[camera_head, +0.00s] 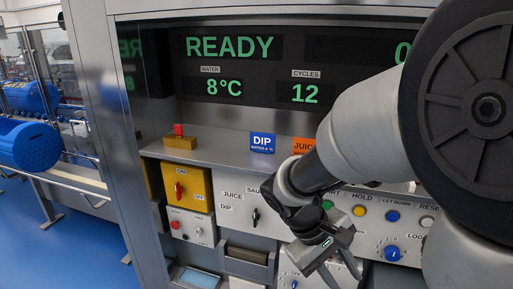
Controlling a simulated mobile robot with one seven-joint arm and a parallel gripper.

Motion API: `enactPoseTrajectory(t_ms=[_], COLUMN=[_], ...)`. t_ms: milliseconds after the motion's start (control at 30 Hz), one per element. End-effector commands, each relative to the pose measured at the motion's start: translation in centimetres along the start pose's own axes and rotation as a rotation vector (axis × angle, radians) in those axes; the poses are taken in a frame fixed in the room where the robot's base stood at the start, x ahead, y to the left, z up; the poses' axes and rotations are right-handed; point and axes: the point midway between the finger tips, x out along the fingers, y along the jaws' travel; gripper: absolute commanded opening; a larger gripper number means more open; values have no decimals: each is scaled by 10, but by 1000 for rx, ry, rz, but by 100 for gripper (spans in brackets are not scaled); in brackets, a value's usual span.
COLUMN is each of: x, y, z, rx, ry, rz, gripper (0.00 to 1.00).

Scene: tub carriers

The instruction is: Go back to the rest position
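My gripper (335,268) hangs at the end of my arm in the lower middle of the head view, in front of the control panel. Its two dark fingers point downward and stand apart, with nothing visible between them. The black selector knob (256,217) marked JUICE, SAUCE and DIP is to the left of my gripper. The row of buttons, with a yellow HOLD button (358,211) and a blue button (392,216), is to its right. I cannot tell how far my gripper is from the panel face. My arm hides part of the panel and the display.
The display (230,47) reads READY, 8°C and 12 cycles. A blue DIP card (262,142) and an orange card (303,146) stand on the ledge. A yellow switch box (187,187) with a red handle is at left. Blue tubs (28,145) hang beyond; the blue floor (75,245) there is clear.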

Motion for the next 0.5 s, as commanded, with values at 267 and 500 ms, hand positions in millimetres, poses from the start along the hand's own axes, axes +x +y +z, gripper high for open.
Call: enactPoseTrajectory(t_ms=[267, 500], x=[-84, -133], y=[6, 5], z=[56, 81], rx=[332, 509], ry=[336, 575], rz=[-272, -380], gripper=[31, 31])
